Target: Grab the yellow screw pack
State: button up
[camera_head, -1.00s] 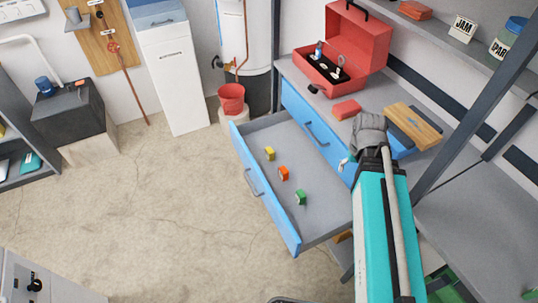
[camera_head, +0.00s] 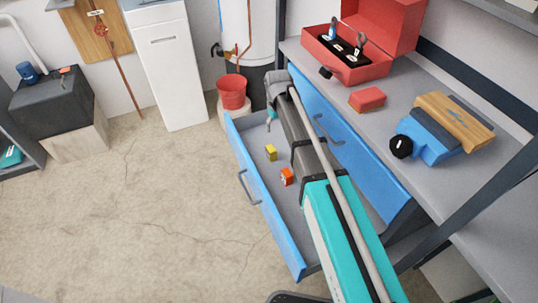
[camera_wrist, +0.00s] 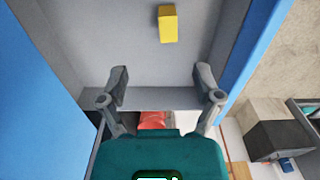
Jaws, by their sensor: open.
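The yellow screw pack (camera_head: 271,152) is a small upright box on the floor of the open blue-fronted drawer (camera_head: 262,206). In the wrist view the yellow pack (camera_wrist: 168,23) lies near the top edge, beyond the fingertips and roughly in line with the gap between them. My gripper (camera_head: 269,122) hangs over the far end of the drawer, pointing down, apart from the pack. In the wrist view its two fingers (camera_wrist: 160,76) are spread wide with nothing between them.
An orange pack (camera_head: 286,177) stands near the yellow one. My arm crosses the drawer and hides part of it. A red bucket (camera_head: 232,92) stands beyond the drawer's far end. The workbench (camera_head: 330,96) holds a red toolbox (camera_head: 352,68) and a blue tool (camera_head: 428,138).

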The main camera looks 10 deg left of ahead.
aim_at(271, 148)
jog(key=shift+w+a+f, duration=0.2)
jog(key=shift+w+a, duration=0.1)
jog(key=shift+a, duration=0.15)
jog(key=shift+w+a+f, duration=0.2)
jog(key=shift+w+a, duration=0.05)
jog(key=shift+a, duration=0.15)
notch_tip(271, 148, down, 9)
jog(key=b, duration=0.9)
jog(key=shift+s+r, duration=0.1)
jog(key=shift+r, duration=0.1)
jog(key=shift+a, duration=0.1)
jog(key=shift+s+a+f+b, duration=0.15)
jog(key=shift+f+b, duration=2.4)
jog(key=shift+f, duration=0.05)
